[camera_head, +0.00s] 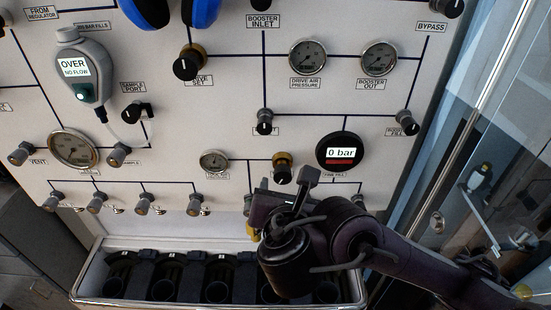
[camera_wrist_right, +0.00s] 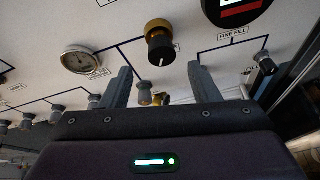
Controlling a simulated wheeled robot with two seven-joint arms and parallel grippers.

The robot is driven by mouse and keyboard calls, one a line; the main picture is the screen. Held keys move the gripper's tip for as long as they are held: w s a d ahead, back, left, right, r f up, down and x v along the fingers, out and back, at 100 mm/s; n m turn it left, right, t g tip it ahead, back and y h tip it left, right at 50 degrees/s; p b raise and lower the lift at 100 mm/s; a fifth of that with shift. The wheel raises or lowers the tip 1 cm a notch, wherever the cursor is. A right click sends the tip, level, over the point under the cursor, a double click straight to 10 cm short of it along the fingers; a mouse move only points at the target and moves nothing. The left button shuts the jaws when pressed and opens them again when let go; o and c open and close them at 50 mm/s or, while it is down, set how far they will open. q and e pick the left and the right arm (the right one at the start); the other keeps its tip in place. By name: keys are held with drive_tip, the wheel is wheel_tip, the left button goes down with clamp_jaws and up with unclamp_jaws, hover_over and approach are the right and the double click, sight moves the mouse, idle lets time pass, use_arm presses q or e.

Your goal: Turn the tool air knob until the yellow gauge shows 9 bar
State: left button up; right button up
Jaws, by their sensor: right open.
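A black knob on a brass collar (camera_head: 283,170) sits low on the panel; in the right wrist view the knob (camera_wrist_right: 160,48) shows above the gap between my fingers. Its label is hidden, so I cannot confirm it is the tool air knob. A line joins it to a small dial gauge (camera_head: 214,162), which also shows in the right wrist view (camera_wrist_right: 80,60); its reading is too small to tell. No gauge is plainly yellow. My right gripper (camera_head: 279,190) is open and empty just below the knob, its fingertips (camera_wrist_right: 160,80) not around it. My left gripper is out of view.
A round black display (camera_head: 339,151) reads 0 bar, right of the knob. A larger gauge (camera_head: 73,149) and several small valves are at left. A grey handheld meter (camera_head: 85,72) reads OVER, NO FLOW. A bottle rack (camera_head: 90,295) stands below; a glass door (camera_head: 480,130) is at right.

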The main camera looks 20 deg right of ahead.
sight(283, 177)
drive_tip(key=b+x, duration=0.1)
drive_tip(key=x, duration=0.6)
drive_tip(key=shift+w+d+f, duration=0.2)
drive_tip(key=shift+w, duration=0.1)
drive_tip(key=c, duration=1)
drive_tip(key=shift+f+m+y+b, duration=0.3)
drive_tip(key=shift+m+b, duration=0.1)
drive_tip(key=shift+b, duration=0.95)
drive_tip(key=shift+r+m, duration=0.15)
drive_tip(key=shift+m, duration=0.25)
drive_tip(key=shift+r+y, duration=0.15)
drive_tip(key=shift+y, duration=0.15)
drive_tip(key=o, duration=1)
